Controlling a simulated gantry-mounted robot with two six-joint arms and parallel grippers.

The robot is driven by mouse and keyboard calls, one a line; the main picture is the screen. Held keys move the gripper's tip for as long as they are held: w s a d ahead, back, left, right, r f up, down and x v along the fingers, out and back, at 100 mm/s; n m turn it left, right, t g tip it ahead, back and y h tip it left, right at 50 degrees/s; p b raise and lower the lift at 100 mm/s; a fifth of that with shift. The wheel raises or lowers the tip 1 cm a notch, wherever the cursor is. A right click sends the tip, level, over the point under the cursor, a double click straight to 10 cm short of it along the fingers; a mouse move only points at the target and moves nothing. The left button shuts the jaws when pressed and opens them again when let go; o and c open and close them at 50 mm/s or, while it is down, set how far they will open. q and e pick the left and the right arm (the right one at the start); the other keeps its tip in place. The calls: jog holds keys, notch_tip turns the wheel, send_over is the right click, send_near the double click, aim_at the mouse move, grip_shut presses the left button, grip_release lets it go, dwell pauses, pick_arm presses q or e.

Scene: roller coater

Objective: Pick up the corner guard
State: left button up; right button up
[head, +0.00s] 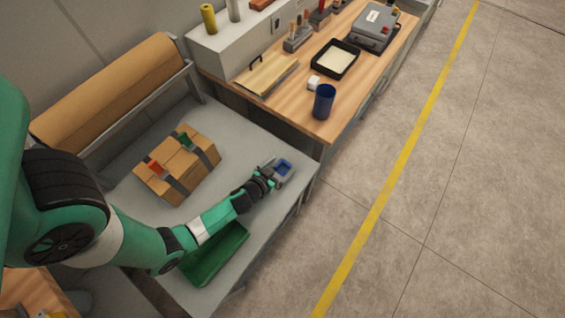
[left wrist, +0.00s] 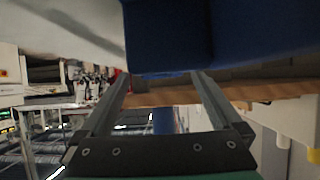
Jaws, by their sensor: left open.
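A blue corner guard (head: 285,166) lies near the right edge of the grey table, at my left gripper (head: 280,174). In the left wrist view the blue guard (left wrist: 215,35) fills the top of the picture, very close. My left gripper also shows there (left wrist: 160,78), its two fingers apart and their tips close to the guard's lower edge. I cannot tell whether they touch it. A cardboard box (head: 177,165) stands on the table with an orange-red corner piece (head: 155,168) and a green one (head: 186,140) under dark straps. My right gripper is not in view.
A green tray (head: 215,254) lies on the table below my left forearm. A brown paper roll (head: 110,90) is on a rack behind the box. A blue cup (head: 324,102) and black tray (head: 335,59) stand on the wooden bench. The floor at right is clear.

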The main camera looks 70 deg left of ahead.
aim_at(282, 169)
pick_arm(q)
jog(key=shift+x, duration=0.95)
jog(key=shift+s, duration=0.1)
jog(key=c, duration=1.4)
jog(key=shift+c, duration=0.2)
jog(key=r+p, duration=0.1)
jog(key=r, duration=0.1)
jog(key=r+p, duration=0.2)
jog(key=shift+s+d, duration=0.1)
jog(key=shift+d, duration=0.1)
jog(key=w+d+r+b+v, duration=0.1)
jog(key=w+d+v, duration=0.1)
jog(key=v, duration=1.4)
jog(key=shift+w+r, duration=0.15)
jog(key=shift+w, duration=0.05)
